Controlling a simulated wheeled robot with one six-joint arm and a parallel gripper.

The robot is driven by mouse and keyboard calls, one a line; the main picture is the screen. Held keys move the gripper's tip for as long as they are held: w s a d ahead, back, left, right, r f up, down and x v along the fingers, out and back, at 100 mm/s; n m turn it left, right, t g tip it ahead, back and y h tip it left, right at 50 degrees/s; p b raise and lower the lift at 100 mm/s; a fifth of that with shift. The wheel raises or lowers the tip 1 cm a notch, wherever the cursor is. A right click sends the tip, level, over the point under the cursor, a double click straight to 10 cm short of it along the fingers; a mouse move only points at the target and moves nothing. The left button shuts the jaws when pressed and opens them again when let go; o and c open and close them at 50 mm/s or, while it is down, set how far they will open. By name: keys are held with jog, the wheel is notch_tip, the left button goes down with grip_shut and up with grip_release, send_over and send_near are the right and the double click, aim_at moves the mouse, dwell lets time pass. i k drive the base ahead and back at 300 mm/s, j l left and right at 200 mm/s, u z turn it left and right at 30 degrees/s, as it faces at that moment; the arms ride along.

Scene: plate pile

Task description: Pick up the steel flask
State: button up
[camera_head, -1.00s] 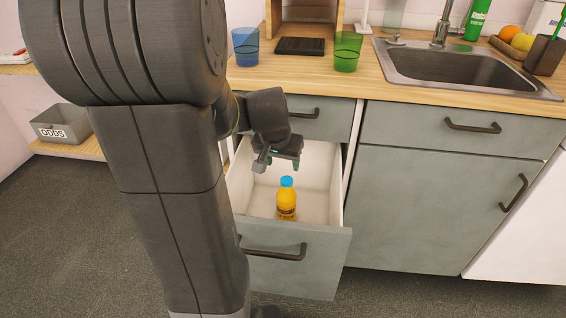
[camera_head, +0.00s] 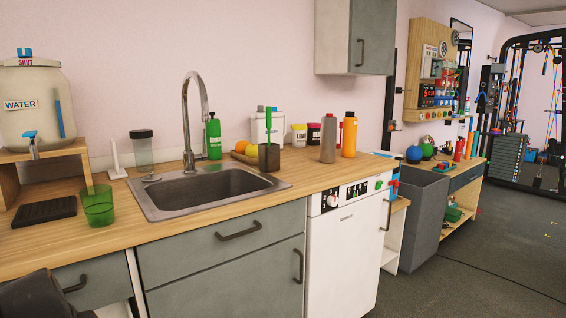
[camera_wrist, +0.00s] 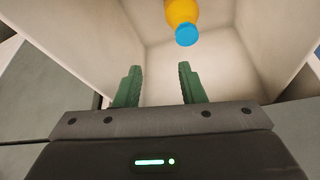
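A grey bottle with a darker cap, which looks like the steel flask (camera_head: 328,142), stands upright on the wooden counter above the white appliance in the head view. An orange bottle (camera_head: 349,136) stands close on its right. My gripper (camera_wrist: 158,86) shows in the wrist view, open and empty, its two green fingers apart. It is over a pale open drawer (camera_wrist: 222,62), away from the flask. A yellow-orange bottle with a blue cap (camera_wrist: 183,20) is in that drawer, beyond the fingertips and apart from them.
The sink (camera_head: 205,190) is left of the flask, with a green soap bottle (camera_head: 213,137) and a dark cup with a brush (camera_head: 269,156) behind it. A green tumbler (camera_head: 97,205) stands farther left. The counter in front of the flask is clear. A grey bin (camera_head: 422,205) stands right of the white appliance (camera_head: 350,255).

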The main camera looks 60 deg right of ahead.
aim_at(329, 125)
jog(key=z, duration=2.7)
